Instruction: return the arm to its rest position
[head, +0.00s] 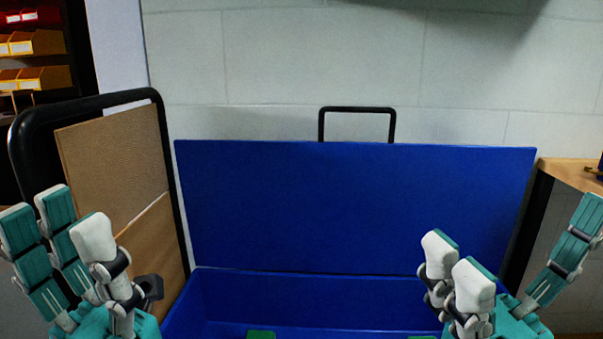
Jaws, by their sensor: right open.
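My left gripper (66,226) stands at the lower left, its teal and white fingers pointing up and spread apart. It is open, with nothing seen between the fingers. My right gripper (518,238) stands at the lower right, also fingers up. Its two white-tipped fingers are on the left and one teal finger is on the right, with a wide empty gap between them. Both wrists and most of both arms are below the picture's edge.
A blue bin (300,296) with a tall blue back panel (350,205) lies between and beyond the grippers. A green thing (261,334) shows at the bottom edge. A black-framed cart with brown boards (115,155) is at left; a wooden bench top (572,173) is at right.

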